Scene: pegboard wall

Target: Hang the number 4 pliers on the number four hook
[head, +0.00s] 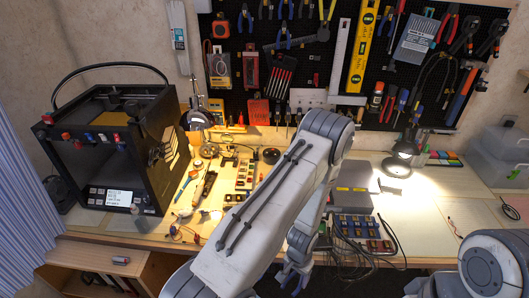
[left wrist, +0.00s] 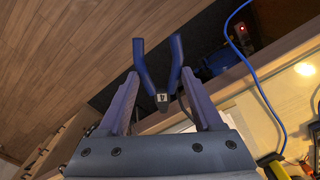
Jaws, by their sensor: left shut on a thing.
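My left gripper (head: 292,277) hangs low at the front edge of the workbench in the head view, under my large white arm. In the left wrist view my left gripper (left wrist: 161,92) is shut on dark blue-handled pliers (left wrist: 162,97). The pliers carry a small dark tag with a white 4, and their handles spread away from the camera. Their jaws are hidden. The black pegboard (head: 325,62) on the back wall holds several hung tools, including pliers along the top. I cannot read any hook numbers. My right gripper is out of view.
A black 3D printer (head: 120,150) stands at the left of the workbench. A lit lamp (head: 398,160) stands at right, with bare bench (head: 440,205) near it. Small parts and cables clutter the middle. A blue cable (left wrist: 255,80) crosses the left wrist view.

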